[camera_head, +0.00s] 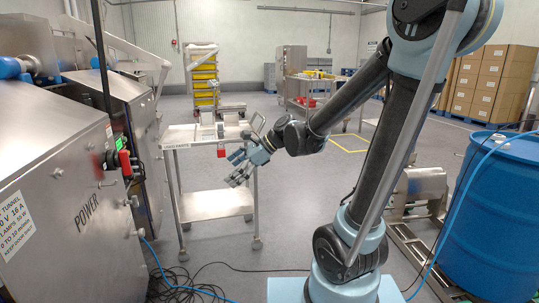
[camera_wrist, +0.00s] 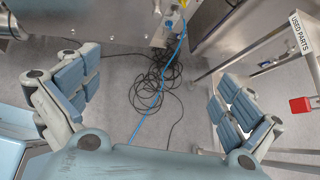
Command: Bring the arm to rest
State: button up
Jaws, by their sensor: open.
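My gripper (camera_head: 240,169) hangs at the end of my arm in the head view, in front of the right end of a steel cart (camera_head: 196,133). In the wrist view my gripper (camera_wrist: 155,100) has its two fingers spread wide apart, with nothing between them. Below it show the grey floor and a tangle of black and blue cables. My arm is bent, reaching out from its base toward the cart.
A steel machine marked POWER (camera_head: 62,185) stands at the left. A blue barrel (camera_head: 490,205) stands at the right. A red padlock-like thing (camera_wrist: 300,104) hangs at the cart's edge. Black cables (camera_head: 180,282) lie on the floor. Cardboard boxes (camera_head: 492,82) are stacked behind.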

jog(key=s+d+f+n+h, duration=0.3)
jog(key=s+d+n, duration=0.1)
jog(key=d, duration=0.6)
jog(key=s+d+f+n+t+h, duration=0.1)
jog(key=s+d+f+n+h, duration=0.3)
jog(key=d+n, duration=0.3)
jog(key=s+d+f+n+h, duration=0.3)
jog(key=s+d+n, duration=0.2)
jog(key=d, duration=0.9)
jog(key=shift+s+d+f+t, duration=0.2)
jog(key=shift+d+f+t, duration=0.05)
jog(key=shift+f+t, duration=0.15)
